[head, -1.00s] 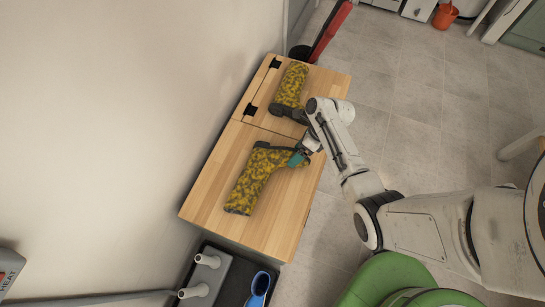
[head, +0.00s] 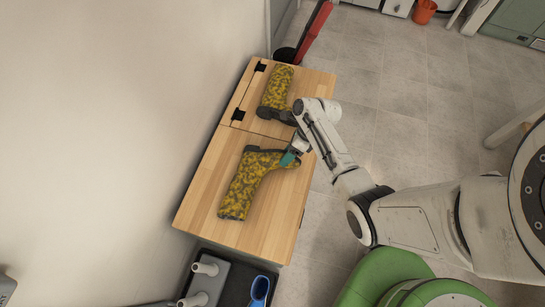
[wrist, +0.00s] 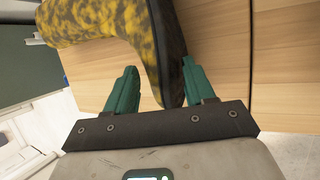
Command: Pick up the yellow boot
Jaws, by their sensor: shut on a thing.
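A yellow boot (head: 245,186) with dark mottling and a dark sole lies on its side on a wooden chest (head: 203,182). My gripper (head: 290,158) is shut on its toe end, from the right side of the picture. In the wrist view, the boot (wrist: 105,20) has its dark sole between the two green fingers of my gripper (wrist: 160,76). I cannot tell whether the boot is clear of the wood. A second matching boot (head: 276,88) lies farther up on the same chest, apart from my fingers.
A wall borders the chest on the left. A dark tray (head: 234,287) with grey pegs and a blue boot (head: 259,287) is below it. A green chair (head: 372,272) stands at the bottom. A red object (head: 318,27) stands beyond the chest. Tiled floor on the right is partly open.

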